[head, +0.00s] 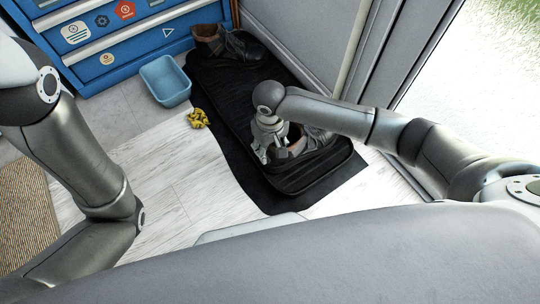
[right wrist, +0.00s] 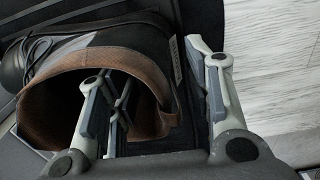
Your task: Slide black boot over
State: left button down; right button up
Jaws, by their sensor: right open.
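A black boot (head: 318,138) with a brown collar sits at the near end of a black boot tray (head: 318,180). My right gripper (head: 270,150) is down at its collar and partly hides it. In the right wrist view the boot's brown collar (right wrist: 75,65) opens toward the camera. My right gripper (right wrist: 152,68) is open there, with one finger inside the boot opening and the other outside, beside the collar. I cannot tell whether either finger touches it. A second dark boot (head: 238,46) with a brown collar sits at the far end of the tray. My left gripper is out of view.
The tray lies on a larger black mat (head: 245,178) beside a grey wall (head: 300,35). A blue bin (head: 165,82) and a crumpled yellow cloth (head: 198,118) lie left of it. A blue tool chest (head: 110,40) stands behind. The tray's middle is clear between the boots.

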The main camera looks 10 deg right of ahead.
jog(key=shift+f+b, duration=1)
jog(key=shift+f, duration=0.75)
grip_shut()
